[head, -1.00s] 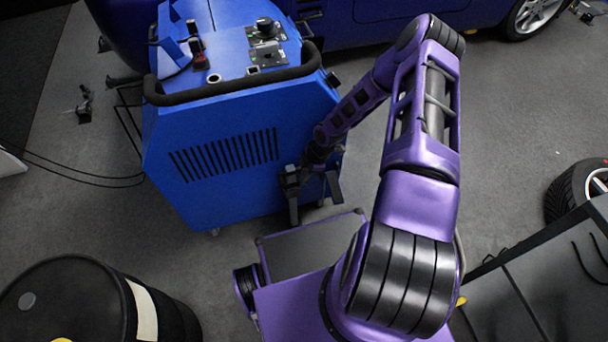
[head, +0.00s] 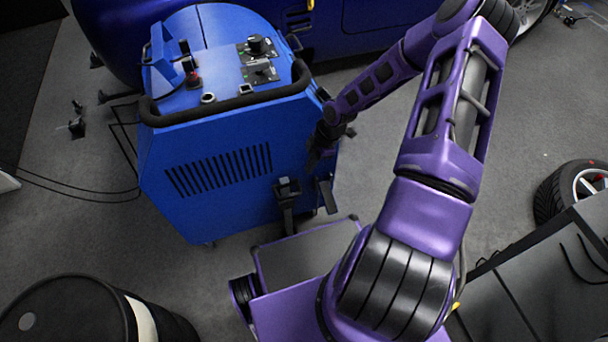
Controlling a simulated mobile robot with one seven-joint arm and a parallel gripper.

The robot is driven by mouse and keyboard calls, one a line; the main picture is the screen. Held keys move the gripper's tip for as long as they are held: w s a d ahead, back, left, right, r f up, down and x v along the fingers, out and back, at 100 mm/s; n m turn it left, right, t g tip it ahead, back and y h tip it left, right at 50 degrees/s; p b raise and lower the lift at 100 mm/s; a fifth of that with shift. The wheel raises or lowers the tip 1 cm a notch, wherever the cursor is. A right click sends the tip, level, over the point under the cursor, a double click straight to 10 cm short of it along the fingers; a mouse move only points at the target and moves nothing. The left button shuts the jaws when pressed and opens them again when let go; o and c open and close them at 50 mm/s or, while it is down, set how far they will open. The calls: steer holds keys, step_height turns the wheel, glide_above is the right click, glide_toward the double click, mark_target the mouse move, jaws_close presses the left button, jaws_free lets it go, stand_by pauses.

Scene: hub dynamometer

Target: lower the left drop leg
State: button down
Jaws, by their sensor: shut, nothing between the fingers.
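The blue dynamometer cabinet (head: 215,195) stands at upper left of the head view. A dark drop leg with a bracket (head: 287,190) is on its near face close to the right corner, its bar reaching down toward the floor. Another dark leg-like part (head: 325,196) shows at the right corner. I cannot tell which of these is the left leg. My gripper (head: 314,158) is beside the cabinet's right edge, above both dark parts and apart from the bracket. It is shut and empty; its fingertips are small and dark against the cabinet.
A black handlebar (head: 230,105) runs around the cabinet's top, by switches and knobs (head: 258,58). A blue car (head: 390,18) is behind. A black drum (head: 75,315) is at lower left, a wheel (head: 572,190) at right. Cables cross the floor at left.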

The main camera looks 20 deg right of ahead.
steer(key=shift+v, duration=2)
steer(key=shift+r+p, duration=0.1)
steer(key=shift+p, duration=0.2)
